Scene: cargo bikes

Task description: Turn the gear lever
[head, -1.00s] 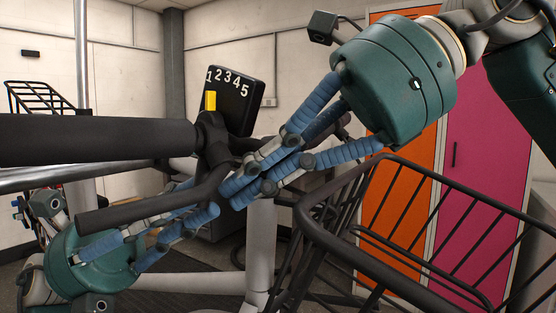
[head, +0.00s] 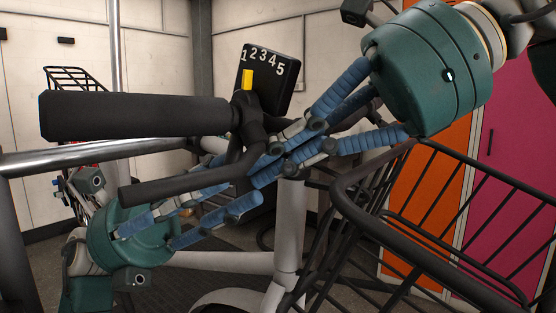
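The gear unit has a black plate (head: 274,90) numbered 1 to 5, with a yellow pointer (head: 247,80) below the 1. It sits at the right end of a thick dark handlebar grip (head: 140,116). A thin dark lever (head: 165,186) runs down and left from the same hub. My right gripper (head: 262,172) reaches in from the upper right; its fingers converge at the lever's bend, and whether they hold it is hidden. My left gripper (head: 246,192) comes from the lower left, just below the lever, its fingers apart with a gap between them. Both grippers' fingertips are close together.
A black wire basket (head: 440,235) fills the lower right, close to my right gripper. A light frame post (head: 291,230) stands below the fingers. A metal rail (head: 90,155) crosses the left. Orange and pink lockers (head: 505,190) stand behind.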

